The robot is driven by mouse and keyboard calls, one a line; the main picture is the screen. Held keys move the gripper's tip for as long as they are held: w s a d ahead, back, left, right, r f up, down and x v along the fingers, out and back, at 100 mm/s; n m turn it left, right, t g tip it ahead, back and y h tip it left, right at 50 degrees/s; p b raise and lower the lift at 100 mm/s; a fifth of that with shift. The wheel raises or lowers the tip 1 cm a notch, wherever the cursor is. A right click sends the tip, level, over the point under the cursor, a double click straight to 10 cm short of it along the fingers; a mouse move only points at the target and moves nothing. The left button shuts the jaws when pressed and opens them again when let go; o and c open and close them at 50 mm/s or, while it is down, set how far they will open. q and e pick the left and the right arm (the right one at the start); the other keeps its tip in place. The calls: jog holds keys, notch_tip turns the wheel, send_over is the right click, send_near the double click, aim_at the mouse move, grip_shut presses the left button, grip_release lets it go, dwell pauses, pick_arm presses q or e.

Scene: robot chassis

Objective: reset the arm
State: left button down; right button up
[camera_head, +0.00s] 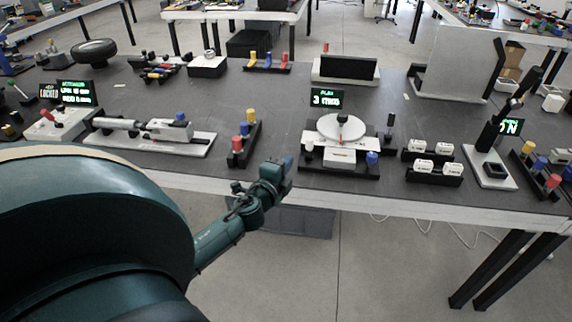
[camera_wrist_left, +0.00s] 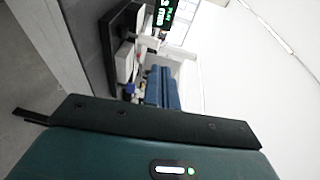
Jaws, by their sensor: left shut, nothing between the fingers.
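My left arm (camera_head: 222,236), dark green, comes in from the lower left in the head view. My left gripper (camera_head: 284,167) is over the front edge of the dark table (camera_head: 285,120), beside the stand with coloured pegs (camera_head: 246,142). It looks empty. In the left wrist view the blue fingers of my left gripper (camera_wrist_left: 162,88) are together, shut with nothing between them. My right arm and right gripper are not in view.
A white device with a round disc (camera_head: 342,128) stands to the right of the gripper. A white slide device (camera_head: 150,134) lies to the left. White blocks in black trays (camera_head: 433,172) are farther right. Open floor lies before the table.

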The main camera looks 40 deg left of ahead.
pick_arm(q)
jog(key=shift+f, duration=0.1)
dwell(0.7)
jog(key=s+d+f+n+g+h, duration=0.2)
jog(key=s+d+f+n, duration=0.2)
jog(key=s+d, duration=0.3)
jog(key=s+d+f+n+g+h, duration=0.2)
jog(key=s+d, duration=0.5)
jog(key=d, duration=0.4)
jog(key=s+d+f+n+g+h, duration=0.1)
jog(key=s+d+f+n+h, duration=0.3)
jog(key=d, duration=0.4)
jog(key=s+f+n, duration=0.1)
jog(key=s, duration=0.1)
jog(key=shift+s+d+f+n+g, duration=0.3)
jog(key=shift+s+d+g, duration=0.1)
